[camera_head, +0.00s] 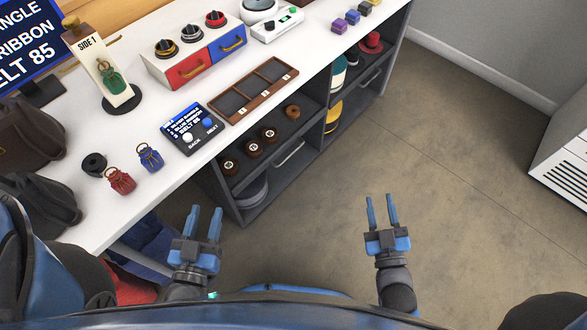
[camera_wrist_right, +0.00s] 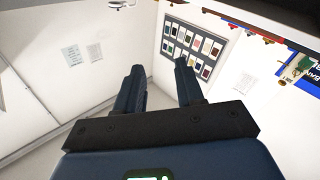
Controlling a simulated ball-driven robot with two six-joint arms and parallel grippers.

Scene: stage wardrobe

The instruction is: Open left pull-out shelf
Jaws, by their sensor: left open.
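The left pull-out shelf (camera_head: 283,136) is a dark board under the white table, in the left bay of a grey cabinet. Several brown round spools stand on it. Its pale bar handle (camera_head: 290,153) is on the front face. The shelf looks about level with the cabinet front. My left gripper (camera_head: 204,213) is open and empty, in front of and to the lower left of the handle, well apart from it. My right gripper (camera_head: 381,200) is open and empty over the floor, to the lower right of the handle. It also shows open in the right wrist view (camera_wrist_right: 157,68).
The right pull-out shelf (camera_head: 366,85) has its own handle beside the left one. The white table top (camera_head: 230,145) carries a screen device (camera_head: 192,128), small pouches and a wooden tray (camera_head: 212,104). The floor (camera_head: 430,180) before the cabinet is clear.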

